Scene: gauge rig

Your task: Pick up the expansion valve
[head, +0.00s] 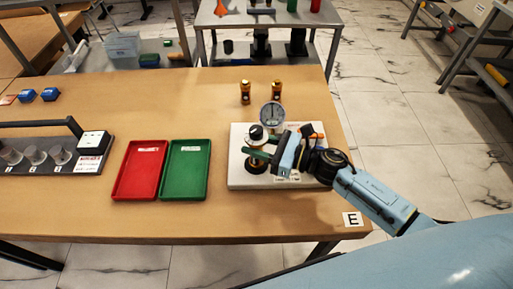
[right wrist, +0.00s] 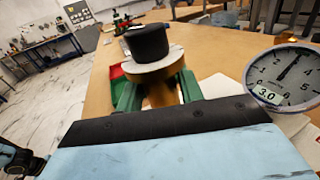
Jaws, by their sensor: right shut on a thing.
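A brass valve with a white disc and a black knob (head: 256,132) stands upright on the white gauge board (head: 238,178); it also shows in the right wrist view (right wrist: 150,43). My right gripper (head: 257,150) reaches in from the right. Its green fingers (right wrist: 157,92) are shut on the valve's brass body, below the disc. The fingers and the gripper hide part of that body. I cannot tell whether its base is clear of the board. Two brass fittings with dark bands (head: 245,92) (head: 277,92) stand behind the board. My left gripper is not in view.
A round gauge (head: 272,115) stands just behind the valve, with a 3.0 label in the right wrist view (right wrist: 267,93). A red tray (head: 138,171) and a green tray (head: 185,170) lie empty left of the board. A black-handled rack (head: 60,160) is farther left.

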